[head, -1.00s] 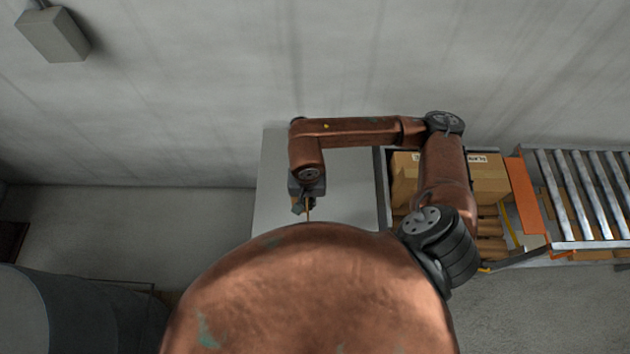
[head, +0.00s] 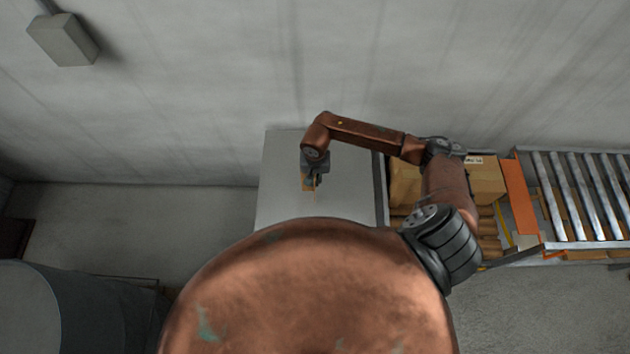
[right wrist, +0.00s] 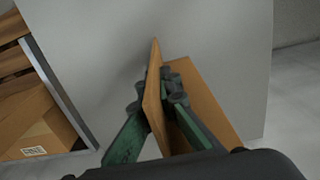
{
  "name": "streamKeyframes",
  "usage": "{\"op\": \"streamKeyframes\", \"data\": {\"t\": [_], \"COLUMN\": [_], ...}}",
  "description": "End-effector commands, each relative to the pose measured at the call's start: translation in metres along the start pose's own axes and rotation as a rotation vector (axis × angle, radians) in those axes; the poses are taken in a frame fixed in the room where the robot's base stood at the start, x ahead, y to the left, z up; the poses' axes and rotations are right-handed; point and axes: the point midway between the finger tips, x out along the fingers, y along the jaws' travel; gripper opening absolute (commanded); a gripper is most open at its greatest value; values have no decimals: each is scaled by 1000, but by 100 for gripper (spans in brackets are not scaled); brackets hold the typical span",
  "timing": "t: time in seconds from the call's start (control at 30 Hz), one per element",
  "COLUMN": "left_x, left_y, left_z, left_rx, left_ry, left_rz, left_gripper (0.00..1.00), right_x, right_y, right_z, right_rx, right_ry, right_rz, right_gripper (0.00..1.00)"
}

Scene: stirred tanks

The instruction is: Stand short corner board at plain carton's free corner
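The short corner board (right wrist: 205,105) is a brown L-shaped strip in the right wrist view. My right gripper (right wrist: 160,92) has its dark finger pads closed on one flange of it, and the other flange spreads to the right. In the head view my right gripper (head: 313,182) hangs over the grey table with the brown board (head: 306,184) at its fingers. A brown carton (head: 486,181) with a white label lies on the conveyor to the right, partly hidden behind my arm. A labelled carton (right wrist: 38,140) also shows at lower left in the right wrist view. My left gripper is out of view.
The grey table (head: 280,160) looks otherwise bare. An orange plate (head: 520,195) stands between the carton and the roller conveyor (head: 580,195). A wall rises behind the table. A grey tank (head: 25,310) stands at lower left.

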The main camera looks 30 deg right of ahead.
Motion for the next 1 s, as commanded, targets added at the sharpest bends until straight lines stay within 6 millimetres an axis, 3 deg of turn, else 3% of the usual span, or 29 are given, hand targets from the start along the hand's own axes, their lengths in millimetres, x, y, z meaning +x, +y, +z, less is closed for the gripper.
{"op": "streamKeyframes", "data": {"t": [0.13, 0.53, 0.8, 1.0], "left_x": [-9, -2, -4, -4], "left_y": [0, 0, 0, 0], "left_z": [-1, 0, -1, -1], "left_rx": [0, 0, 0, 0], "left_ry": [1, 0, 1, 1], "left_rz": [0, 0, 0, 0], "left_gripper": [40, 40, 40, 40], "right_x": [12, 18, 17, 17], "right_y": [-1, 0, 0, 0], "right_z": [0, -1, 0, 0], "right_rx": [1, 0, 0, 0], "right_ry": [0, 2, 2, 2], "right_rz": [-2, 0, -1, -1], "right_gripper": [0, 0, 21, 22]}}
